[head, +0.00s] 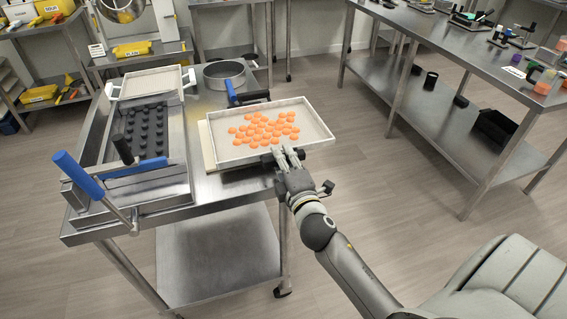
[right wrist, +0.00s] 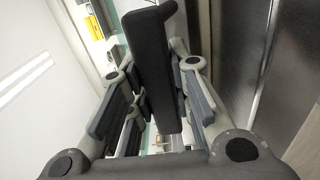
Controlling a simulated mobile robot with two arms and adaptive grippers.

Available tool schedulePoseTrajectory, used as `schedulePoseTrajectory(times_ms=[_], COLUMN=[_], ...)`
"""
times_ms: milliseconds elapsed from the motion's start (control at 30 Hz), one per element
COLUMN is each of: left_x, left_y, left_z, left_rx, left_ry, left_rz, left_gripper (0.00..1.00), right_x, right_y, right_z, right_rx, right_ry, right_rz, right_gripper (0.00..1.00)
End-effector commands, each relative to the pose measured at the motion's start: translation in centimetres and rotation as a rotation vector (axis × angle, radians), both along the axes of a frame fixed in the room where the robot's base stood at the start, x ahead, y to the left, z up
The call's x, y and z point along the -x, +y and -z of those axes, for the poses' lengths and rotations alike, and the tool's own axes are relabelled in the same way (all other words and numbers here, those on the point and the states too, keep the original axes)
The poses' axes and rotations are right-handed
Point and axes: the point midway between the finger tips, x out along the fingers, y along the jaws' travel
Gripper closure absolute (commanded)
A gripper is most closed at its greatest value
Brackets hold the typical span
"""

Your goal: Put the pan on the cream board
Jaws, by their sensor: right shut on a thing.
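The pan (head: 228,152) is a pale rectangular tray with several orange gummies lying in it. It has a black handle at its near side and another at its far side. The cream board (head: 206,150) lies under the pan on the steel table; its left edge shows beside the pan, and the pan covers most of the rest. The pan juts past the table's right side. My right gripper (head: 284,157) is shut on the near handle, a black bar (right wrist: 152,70) between its fingers in the right wrist view. Whether the pan touches the board I cannot tell. My left gripper is not in view.
Left of the pan stands a steel depositor (head: 165,205) with a blue lever (head: 78,174) and a black mould. Behind the pan is a round metal ring (head: 224,75) with a blue handle. A steel bench (head: 440,38) stands at right, across clear floor.

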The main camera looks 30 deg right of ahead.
Motion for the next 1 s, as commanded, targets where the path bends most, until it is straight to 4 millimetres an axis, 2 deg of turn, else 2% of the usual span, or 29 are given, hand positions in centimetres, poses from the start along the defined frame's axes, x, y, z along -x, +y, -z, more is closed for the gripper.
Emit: schedulePoseTrajectory(times_ms=[100,467,500,633,667,1000], left_x=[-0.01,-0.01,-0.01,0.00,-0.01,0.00], left_y=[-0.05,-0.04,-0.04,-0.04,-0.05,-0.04], left_z=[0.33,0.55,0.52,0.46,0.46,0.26], left_rx=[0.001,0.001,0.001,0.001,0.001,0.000], left_ry=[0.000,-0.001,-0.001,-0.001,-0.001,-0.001], left_rz=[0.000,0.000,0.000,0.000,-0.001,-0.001], left_gripper=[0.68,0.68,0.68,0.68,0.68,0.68], right_x=[0.02,0.02,0.05,0.05,0.05,0.05], right_y=[-0.03,0.01,-0.01,-0.01,-0.01,-0.01], right_z=[1.18,1.48,1.64,1.58,1.58,1.33], right_rx=[0.001,0.003,0.002,0.002,0.002,0.002], right_ry=[-0.003,-0.004,-0.001,-0.001,-0.001,-0.001], right_rz=[0.002,0.000,0.001,0.001,0.001,0.001], right_gripper=[1.00,1.00,0.77,0.61,0.58,0.58])
